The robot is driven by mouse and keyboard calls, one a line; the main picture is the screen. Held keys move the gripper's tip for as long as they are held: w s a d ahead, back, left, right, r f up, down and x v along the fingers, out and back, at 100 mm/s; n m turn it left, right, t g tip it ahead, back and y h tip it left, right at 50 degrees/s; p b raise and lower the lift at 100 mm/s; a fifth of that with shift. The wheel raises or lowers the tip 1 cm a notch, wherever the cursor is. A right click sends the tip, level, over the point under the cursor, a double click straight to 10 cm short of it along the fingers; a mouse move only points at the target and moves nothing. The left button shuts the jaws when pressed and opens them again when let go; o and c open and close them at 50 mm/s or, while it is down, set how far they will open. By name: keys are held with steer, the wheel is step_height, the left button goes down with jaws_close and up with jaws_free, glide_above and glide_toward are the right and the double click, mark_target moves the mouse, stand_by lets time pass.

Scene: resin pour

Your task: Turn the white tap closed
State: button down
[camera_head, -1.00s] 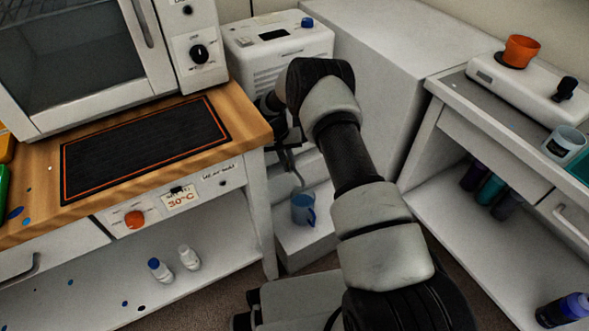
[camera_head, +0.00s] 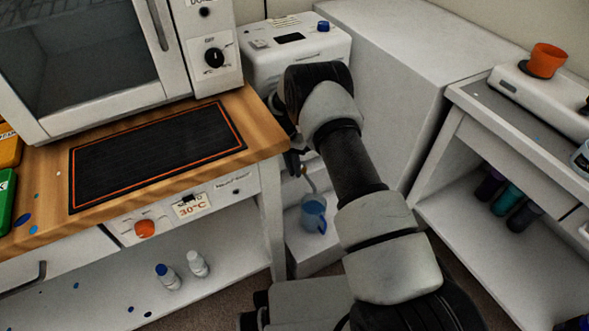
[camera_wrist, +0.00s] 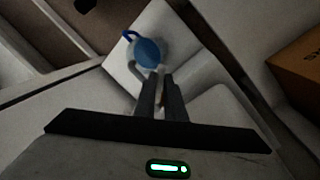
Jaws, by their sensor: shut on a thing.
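The white machine (camera_head: 300,62) stands at the back, behind my arm. A thin curved spout (camera_head: 309,182) comes down from its front, above a blue mug (camera_head: 313,214) on a low white ledge. The spout (camera_wrist: 134,70) and the mug (camera_wrist: 147,51) also show in the wrist view.
A wooden-topped bench (camera_head: 255,120) with a black mat (camera_head: 155,150) and an oven (camera_head: 90,60) is close on the left. A white shelf unit (camera_head: 470,235) with bottles stands right. A large white block (camera_head: 400,60) stands behind my arm.

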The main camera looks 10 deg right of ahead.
steer(key=c, duration=1.8)
jaws_free()
step_height(320, 180, up, 10)
steer(key=p, duration=0.2)
steer(key=shift+p, duration=0.35)
